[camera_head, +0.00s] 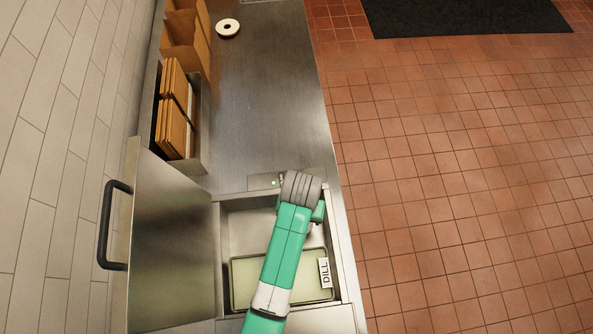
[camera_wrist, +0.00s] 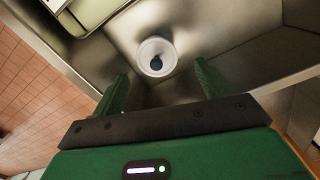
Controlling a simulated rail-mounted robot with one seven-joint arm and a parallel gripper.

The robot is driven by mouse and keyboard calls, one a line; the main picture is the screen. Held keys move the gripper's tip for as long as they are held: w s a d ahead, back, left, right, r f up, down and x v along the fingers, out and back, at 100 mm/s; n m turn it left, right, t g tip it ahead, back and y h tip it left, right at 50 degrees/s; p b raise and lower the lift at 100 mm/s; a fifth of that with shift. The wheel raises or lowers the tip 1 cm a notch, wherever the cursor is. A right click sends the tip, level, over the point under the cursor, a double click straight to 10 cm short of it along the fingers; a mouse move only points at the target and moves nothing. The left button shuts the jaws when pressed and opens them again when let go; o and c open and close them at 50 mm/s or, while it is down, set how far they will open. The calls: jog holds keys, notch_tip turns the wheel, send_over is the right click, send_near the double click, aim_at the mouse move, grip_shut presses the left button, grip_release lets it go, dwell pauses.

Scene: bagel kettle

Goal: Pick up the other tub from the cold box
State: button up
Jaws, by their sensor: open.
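The cold box (camera_head: 228,212) stands open in the head view, its lid (camera_head: 172,245) swung up to the left. A rectangular tub with pale contents (camera_head: 250,275) and a "DILL" label (camera_head: 325,272) lies inside, partly covered by my arm. In the wrist view, a corner of what looks like this tub (camera_wrist: 92,14) shows at top left. My gripper (camera_wrist: 162,70) is open and empty, its fingers apart inside the box. Between and beyond the fingertips is a small round white thing with a dark centre (camera_wrist: 157,57); I cannot tell if it is a tub. My wrist hides the gripper in the head view.
A steel counter (camera_head: 265,110) runs beyond the box and is mostly clear. A holder with brown boards (camera_head: 175,110) stands along the wall, and a white ring (camera_head: 228,28) lies farther back. The lid's black handle (camera_head: 112,225) faces the wall. Tiled floor (camera_head: 450,190) lies right.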

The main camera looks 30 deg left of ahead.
jog(key=f, duration=0.7)
jog(key=shift+d+f, duration=0.25)
jog(key=shift+d, duration=0.05)
jog(key=c, duration=0.9)
